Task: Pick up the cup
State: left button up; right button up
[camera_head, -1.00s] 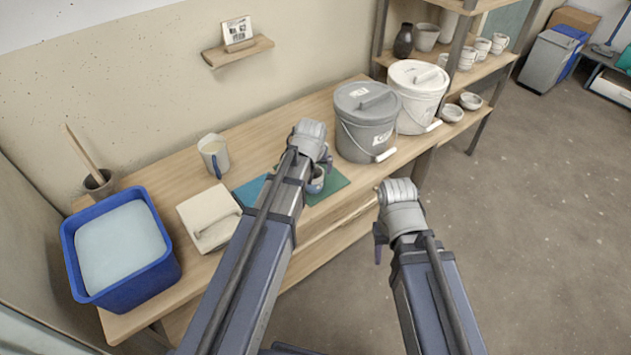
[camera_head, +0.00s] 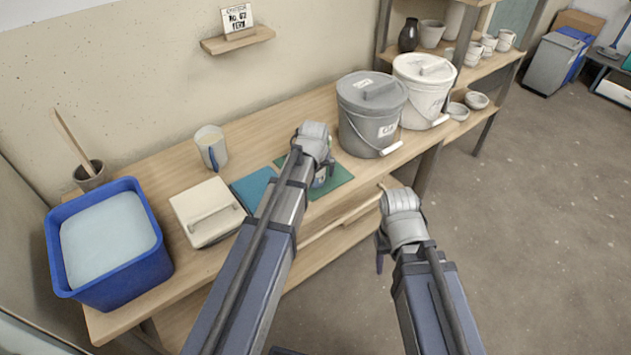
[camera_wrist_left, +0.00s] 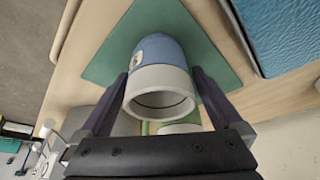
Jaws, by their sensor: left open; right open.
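The cup (camera_wrist_left: 160,75) is blue with a pale grey rim and a small emblem on its side. It stands on a green mat (camera_wrist_left: 112,58). In the left wrist view my left gripper (camera_wrist_left: 160,82) is open, with one finger on each side of the cup; I cannot tell whether they touch it. In the head view the cup (camera_head: 320,178) is mostly hidden behind my left gripper (camera_head: 322,160). My right gripper (camera_head: 381,252) is off the table's front edge, away from the cup; its fingers show poorly.
A grey lidded bucket (camera_head: 370,122) and a white bucket (camera_head: 424,88) stand right of the mat. A blue board (camera_head: 252,187), a pale lidded box (camera_head: 206,210), a mug (camera_head: 211,147) and a blue tub (camera_head: 110,243) are to the left. Shelves (camera_head: 482,70) hold pottery at the right.

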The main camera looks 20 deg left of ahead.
pick_arm(q)
jog(key=c, duration=1.4)
jog(key=shift+r, duration=0.1)
jog(key=shift+c, duration=0.2)
pick_arm(e)
jog(key=shift+r, duration=0.1)
pick_arm(q)
notch_tip(320, 180, up, 10)
jog(key=p, duration=1)
pick_arm(e)
notch_tip(320, 180, up, 10)
pick_arm(q)
jog(key=shift+a, duration=0.1)
